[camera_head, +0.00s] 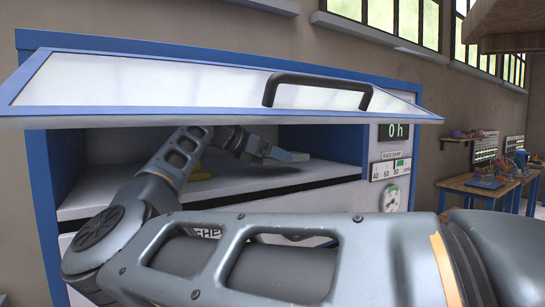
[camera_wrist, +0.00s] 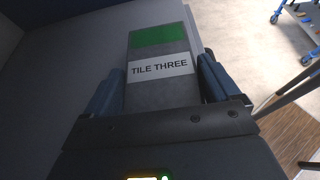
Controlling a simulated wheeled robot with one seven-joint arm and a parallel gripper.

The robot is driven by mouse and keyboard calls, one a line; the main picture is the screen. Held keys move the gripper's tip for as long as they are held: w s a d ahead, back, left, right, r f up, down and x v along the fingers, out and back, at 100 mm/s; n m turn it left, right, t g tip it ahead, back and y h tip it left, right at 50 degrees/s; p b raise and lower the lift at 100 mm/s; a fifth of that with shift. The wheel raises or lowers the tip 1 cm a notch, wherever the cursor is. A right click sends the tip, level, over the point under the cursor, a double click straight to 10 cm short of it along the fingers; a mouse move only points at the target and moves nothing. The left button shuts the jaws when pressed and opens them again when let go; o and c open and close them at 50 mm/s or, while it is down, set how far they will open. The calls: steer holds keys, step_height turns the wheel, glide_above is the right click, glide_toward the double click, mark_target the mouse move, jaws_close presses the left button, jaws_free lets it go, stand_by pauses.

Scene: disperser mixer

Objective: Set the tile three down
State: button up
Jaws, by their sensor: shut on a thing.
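The tile three (camera_wrist: 160,91) is a grey slab with a green end and a white label reading "TILE THREE". My gripper (camera_wrist: 159,78) is shut on it, with one dark finger along each side. In the head view the tile (camera_head: 289,155) shows small and edge-on inside the blue-framed cabinet, at the end of my gripper (camera_head: 268,150). It is low over the pale shelf (camera_head: 330,169), with a dark shadow below it. I cannot tell whether it touches the shelf.
The cabinet's white door (camera_head: 180,82) with a dark handle (camera_head: 318,90) is raised above the opening. A panel with a "0 h" display (camera_head: 396,131) and gauges is at the right. My arm hides part of the shelf. A workbench (camera_head: 490,183) stands far right.

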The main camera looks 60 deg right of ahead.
steer(key=shift+f, duration=0.65)
steer(key=shift+f, duration=0.1)
steer(key=shift+f+b, duration=0.3)
steer(key=shift+f, duration=0.05)
steer(key=shift+f+b, duration=0.2)
steer(key=shift+b, duration=0.1)
steer(key=o, duration=1.3)
steer(key=shift+o, duration=0.2)
steer(key=shift+a+r+p, duration=0.1)
steer(key=shift+r+p, duration=0.75)
steer(key=shift+p, duration=0.1)
steer(key=b+v, duration=0.1)
steer(key=v, duration=0.3)
steer(key=b+v, duration=0.1)
steer(key=v, duration=0.2)
steer(key=b+v, duration=0.2)
steer(key=v, duration=0.2)
steer(key=shift+w+a+f, duration=0.1)
steer(key=shift+w+a, duration=0.15)
steer(key=shift+a, duration=0.15)
